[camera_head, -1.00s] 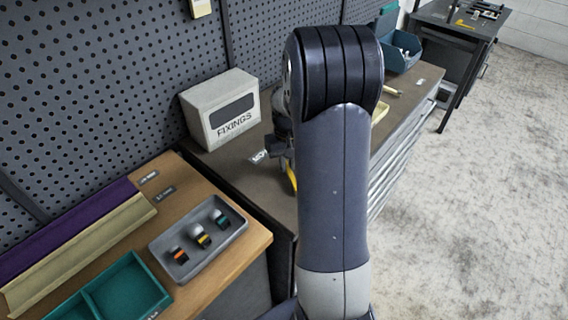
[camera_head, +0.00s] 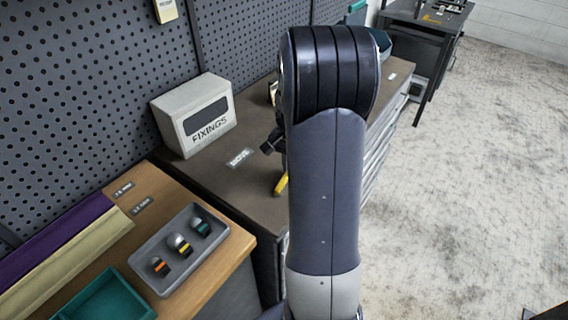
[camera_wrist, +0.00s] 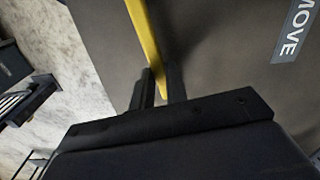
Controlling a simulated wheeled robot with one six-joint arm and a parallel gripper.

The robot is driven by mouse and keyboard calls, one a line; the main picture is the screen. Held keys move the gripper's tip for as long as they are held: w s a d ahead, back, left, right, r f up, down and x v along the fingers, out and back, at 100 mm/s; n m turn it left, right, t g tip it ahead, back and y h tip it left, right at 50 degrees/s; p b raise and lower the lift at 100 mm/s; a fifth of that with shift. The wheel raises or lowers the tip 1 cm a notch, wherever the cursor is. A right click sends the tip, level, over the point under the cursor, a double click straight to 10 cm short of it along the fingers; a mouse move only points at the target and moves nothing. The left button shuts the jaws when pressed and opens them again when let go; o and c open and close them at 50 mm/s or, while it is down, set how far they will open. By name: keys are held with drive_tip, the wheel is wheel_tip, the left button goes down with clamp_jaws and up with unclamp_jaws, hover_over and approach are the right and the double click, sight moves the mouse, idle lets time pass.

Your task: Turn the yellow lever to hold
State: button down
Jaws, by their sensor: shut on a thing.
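The yellow lever (camera_wrist: 146,38) runs down the wrist view as a narrow bar, and its lower end is between the fingers of my gripper (camera_wrist: 161,90). My gripper is shut on the lever. In the head view a short piece of the yellow lever (camera_head: 281,185) shows just left of my arm, which hides the rest. A grey label reading MOVE (camera_wrist: 296,32) lies on the surface to the right of the lever, apart from it. The same label shows in the head view (camera_head: 240,157). I see no hold label.
A FIXINGS box (camera_head: 207,125) stands on the dark bench against the pegboard. A grey tray (camera_head: 160,282) with several small banded pieces and a teal bin (camera_head: 108,298) are on the nearer wooden bench. Open floor (camera_head: 460,200) lies to the right.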

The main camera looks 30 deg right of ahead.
drive_tip(key=shift+s+d+m, duration=0.3)
drive_tip(key=shift+s+m, duration=0.35)
drive_tip(key=shift+m, duration=0.35)
drive_tip(key=c, duration=1.4)
unclamp_jaws()
wheel_tip(320, 180, up, 11)
drive_tip(key=shift+f, duration=0.2)
wheel_tip(320, 180, down, 11)
drive_tip(key=shift+r, duration=0.1)
drive_tip(key=shift+w+r, duration=0.1)
drive_tip(key=shift+w, duration=0.05)
